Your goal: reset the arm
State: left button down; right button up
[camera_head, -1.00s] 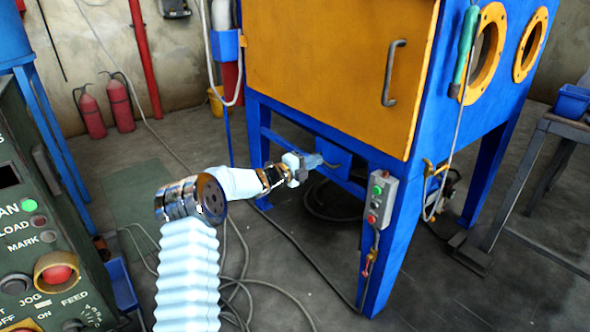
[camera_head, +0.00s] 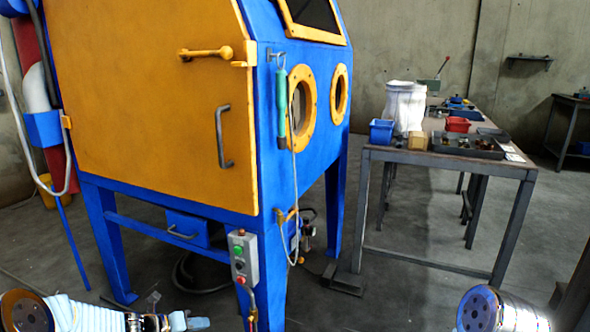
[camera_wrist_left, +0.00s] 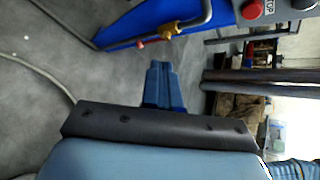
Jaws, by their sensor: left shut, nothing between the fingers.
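My left arm enters at the bottom left of the head view, with its pale ribbed sleeve reaching right. My left gripper (camera_head: 188,321) is at the bottom edge, partly cut off, in front of and below the blaster cabinet (camera_head: 150,95). In the left wrist view its two blue fingers (camera_wrist_left: 160,84) are together, shut and empty, above the grey floor. A metal joint of my right arm (camera_head: 495,310) shows at the bottom right. My right gripper is out of view.
The cabinet's control box (camera_head: 243,257) is on its front leg, right of the left gripper. Its red button (camera_wrist_left: 252,9) shows in the wrist view. A workbench (camera_head: 450,165) with bins stands at the right. The floor between cabinet and bench is mostly clear.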

pick_arm(q)
jog(key=s+d+f+m+g+y, duration=0.1)
jog(key=s+d+f+m+g, duration=0.2)
jog(key=s+d+f+m, duration=0.35)
jog(key=s+d+f+m+g+y, duration=0.1)
jog(key=s+d+f+m+g, duration=0.25)
jog(key=s+f+m, duration=0.5)
jog(key=s+d+f+m, duration=0.1)
jog(key=s+d+m, duration=0.2)
jog(key=s+m, duration=0.5)
jog(key=s+d+m+g+y, duration=0.1)
jog(key=s+d+m, duration=0.2)
jog(key=s+m, duration=0.5)
jog(key=m, duration=0.5)
jog(key=shift+s+d+f+y, duration=0.15)
jog(key=shift+d+f+y, duration=0.1)
jog(key=shift+f+y, duration=0.1)
